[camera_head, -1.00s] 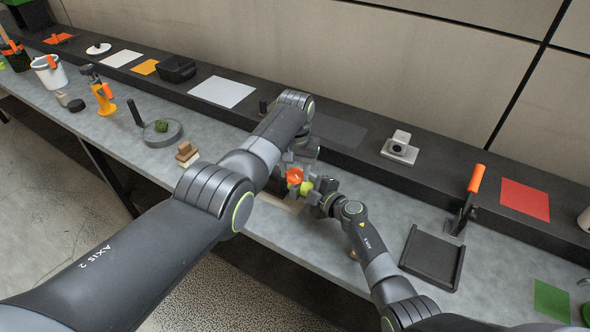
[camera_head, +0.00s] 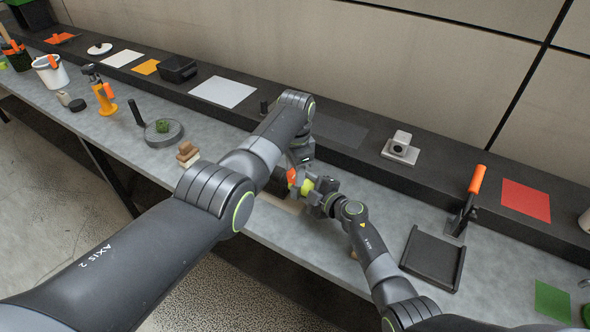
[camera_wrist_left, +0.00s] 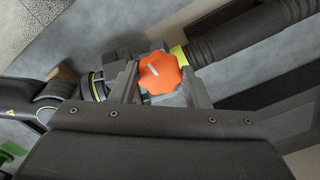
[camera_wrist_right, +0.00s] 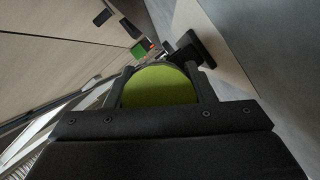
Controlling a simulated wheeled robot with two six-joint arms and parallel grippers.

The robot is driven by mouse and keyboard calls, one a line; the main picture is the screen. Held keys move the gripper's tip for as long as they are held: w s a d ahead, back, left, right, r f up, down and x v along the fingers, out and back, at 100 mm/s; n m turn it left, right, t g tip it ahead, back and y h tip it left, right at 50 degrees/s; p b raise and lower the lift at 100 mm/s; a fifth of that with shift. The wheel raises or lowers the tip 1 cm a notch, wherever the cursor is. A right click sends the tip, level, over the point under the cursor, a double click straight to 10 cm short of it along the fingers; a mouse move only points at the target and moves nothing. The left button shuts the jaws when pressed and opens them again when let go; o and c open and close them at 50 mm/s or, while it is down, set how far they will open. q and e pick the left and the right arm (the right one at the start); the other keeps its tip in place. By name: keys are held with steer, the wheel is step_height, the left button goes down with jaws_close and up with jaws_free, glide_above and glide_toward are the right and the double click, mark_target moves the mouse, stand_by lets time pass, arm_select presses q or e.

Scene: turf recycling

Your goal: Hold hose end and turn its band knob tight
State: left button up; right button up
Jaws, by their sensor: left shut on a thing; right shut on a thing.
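The orange lobed knob (camera_head: 292,176) is between my left gripper's fingers (camera_wrist_left: 160,85). My left gripper is shut on it. In the left wrist view the knob (camera_wrist_left: 160,73) faces the camera, with a short pale mark on its face. The black ribbed hose (camera_wrist_left: 250,35) runs to the upper right, with a yellow-green band (camera_wrist_left: 179,56) beside the knob. My right gripper (camera_head: 316,190) is shut on the yellow-green hose end (camera_head: 307,187). In the right wrist view the end's round green face (camera_wrist_right: 158,87) fills the space between the fingers. The metal band itself is mostly hidden.
A black tray (camera_head: 432,258) and an orange-handled tool (camera_head: 472,195) are on the bench to the right. A grey disc (camera_head: 163,133) with a green clump and small brown blocks (camera_head: 187,150) are to the left. The raised dark ledge (camera_head: 350,140) runs behind the grippers.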

arm_select(q)
steer(key=shift+s+d+m, duration=0.1)
steer(key=shift+d+m, duration=0.05)
steer(key=shift+m, duration=0.55)
arm_select(e)
steer(key=shift+f, duration=0.15)
arm_select(q)
steer(key=o, duration=1)
arm_select(e)
steer(key=shift+s, duration=0.1)
arm_select(q)
steer(key=shift+r, duration=0.55)
step_height(320, 180, up, 11)
steer(key=shift+f, duration=0.1)
